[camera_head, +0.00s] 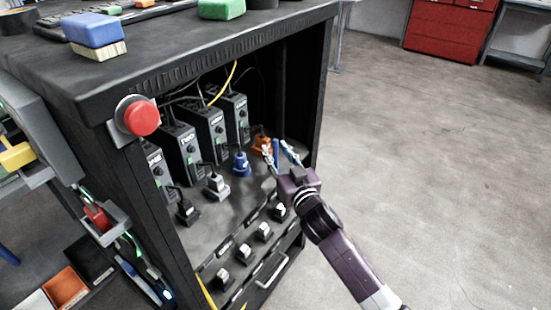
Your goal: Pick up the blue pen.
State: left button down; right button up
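A slim blue object that looks like the blue pen (276,152) stands near upright inside the black cabinet, at the right end of its shelf. My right gripper (279,153) reaches in from the lower right. Its two fingers are spread, one on each side of the blue object in this view. I cannot tell whether either finger touches it. The lower end of the blue object is hidden by the gripper. My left gripper is not in view.
The black cabinet (215,52) is open at the front. An orange plug (262,143) and a blue plug (241,164) stand just left of the gripper, with several black units behind. A red button (141,118) sits on the cabinet's corner. The floor at right is clear.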

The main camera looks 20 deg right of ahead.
jog(key=shift+w, duration=0.35)
jog(key=shift+c, duration=0.4)
grip_shut()
jog(key=shift+r, duration=0.15)
